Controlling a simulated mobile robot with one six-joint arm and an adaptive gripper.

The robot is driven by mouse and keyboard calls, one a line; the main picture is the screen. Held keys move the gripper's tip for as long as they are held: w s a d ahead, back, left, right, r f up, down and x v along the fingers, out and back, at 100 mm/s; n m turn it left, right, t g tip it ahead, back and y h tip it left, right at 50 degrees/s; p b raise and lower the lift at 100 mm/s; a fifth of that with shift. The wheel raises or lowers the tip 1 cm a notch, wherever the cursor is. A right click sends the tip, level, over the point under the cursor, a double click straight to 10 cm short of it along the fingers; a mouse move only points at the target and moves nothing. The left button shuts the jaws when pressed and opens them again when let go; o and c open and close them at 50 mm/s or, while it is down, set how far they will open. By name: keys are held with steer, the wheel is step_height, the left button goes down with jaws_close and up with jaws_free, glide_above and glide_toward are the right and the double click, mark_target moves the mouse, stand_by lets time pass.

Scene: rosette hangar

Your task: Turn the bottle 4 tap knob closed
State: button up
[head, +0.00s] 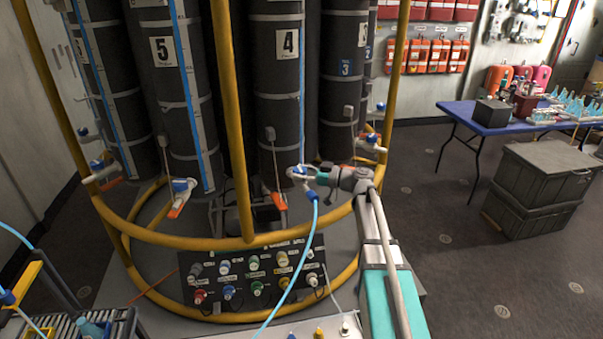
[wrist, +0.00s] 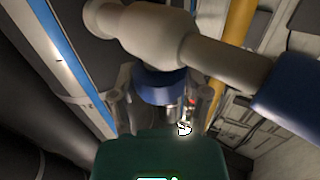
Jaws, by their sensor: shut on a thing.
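Bottle 4 (head: 288,95) is a tall dark cylinder with a white "4" label and a blue-and-white tube down its right side. Its white tap (head: 300,171) sits low in front, with a blue hose (head: 315,210) hanging from it. My gripper (head: 312,177) reaches the tap from the right. In the wrist view, the white tap body (wrist: 155,35) crosses the top, and the blue knob (wrist: 160,86) sits between the fingers of my gripper (wrist: 160,100), which is shut on it. I cannot tell the knob's turn angle.
A yellow rail frame (head: 235,120) with a post and hoops surrounds the bottles. A panel of coloured connectors (head: 255,275) lies below the tap. Bottle 5 (head: 165,85) stands to the left.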

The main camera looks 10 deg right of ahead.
steer(key=shift+m+t+h, duration=0.9)
steer(key=shift+m+t, duration=0.2)
steer(key=shift+t, duration=0.3)
steer(key=o, duration=1.2)
steer(key=shift+c, duration=0.2)
steer(key=v, duration=1.2)
steer(key=shift+s, duration=0.1)
